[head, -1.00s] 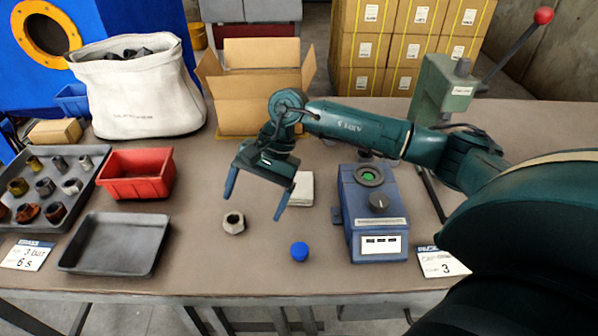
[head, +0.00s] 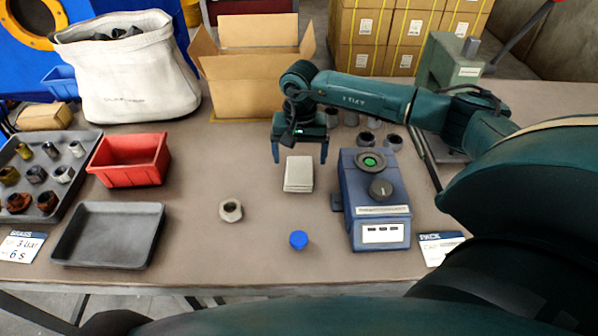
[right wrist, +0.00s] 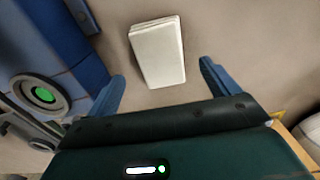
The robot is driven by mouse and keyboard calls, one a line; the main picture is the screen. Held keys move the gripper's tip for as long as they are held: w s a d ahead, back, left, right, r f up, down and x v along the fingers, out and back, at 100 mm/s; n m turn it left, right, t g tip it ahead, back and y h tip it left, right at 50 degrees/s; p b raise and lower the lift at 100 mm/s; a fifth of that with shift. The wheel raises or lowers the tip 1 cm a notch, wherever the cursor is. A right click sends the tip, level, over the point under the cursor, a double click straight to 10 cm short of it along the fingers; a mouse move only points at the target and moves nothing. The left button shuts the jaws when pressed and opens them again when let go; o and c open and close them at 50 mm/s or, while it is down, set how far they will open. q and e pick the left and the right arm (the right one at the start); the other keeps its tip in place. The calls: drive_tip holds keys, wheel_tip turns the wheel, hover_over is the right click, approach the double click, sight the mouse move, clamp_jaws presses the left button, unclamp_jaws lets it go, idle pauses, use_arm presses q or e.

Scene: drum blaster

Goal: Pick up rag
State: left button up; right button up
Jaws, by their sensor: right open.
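The rag (head: 298,174) is a folded, pale grey-white rectangle lying flat on the table, left of the blue machine. It also shows in the right wrist view (right wrist: 157,52), just beyond and between my fingertips. My right gripper (head: 300,156) is open and empty, with its two blue fingers spread at the far end of the rag. In the right wrist view the gripper (right wrist: 162,75) has a gap wider than the rag, and nothing is between the fingers. My left gripper is not in view.
The blue machine (head: 376,205) with a dial stands close right of the rag. A hex nut (head: 231,210) and a blue cap (head: 298,240) lie nearer the front. An open cardboard box (head: 245,85) stands behind. A red bin (head: 130,160) and grey tray (head: 108,235) are at left.

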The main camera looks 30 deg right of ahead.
sight(299, 170)
wheel_tip(299, 170, down, 4)
drive_tip(key=shift+a+f, duration=0.1)
drive_tip(key=shift+f, duration=0.05)
drive_tip(key=shift+c, duration=0.4)
drive_tip(key=c, duration=1)
